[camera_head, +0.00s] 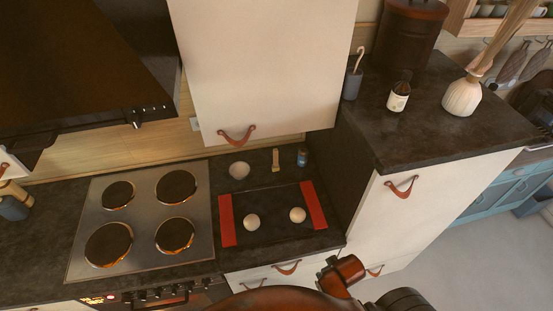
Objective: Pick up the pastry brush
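The pastry brush (276,160) appears to be the small, light tan upright object at the back of the dark counter, though it is too small to see in detail. It is between a pale round bowl (239,170) on its left and a small blue container (302,157) on its right. Nothing covers it. Reddish-orange and black parts of my own arm show at the bottom edge, well in front of the brush and apart from it. I make out no fingertips of either gripper.
In front of the brush lies a dark tray or mat with red ends (314,205), holding two pale round pieces (252,222). A cooktop (143,220) is left. A white cabinet (260,65) hangs above. A taller dark counter (440,125) rises at right.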

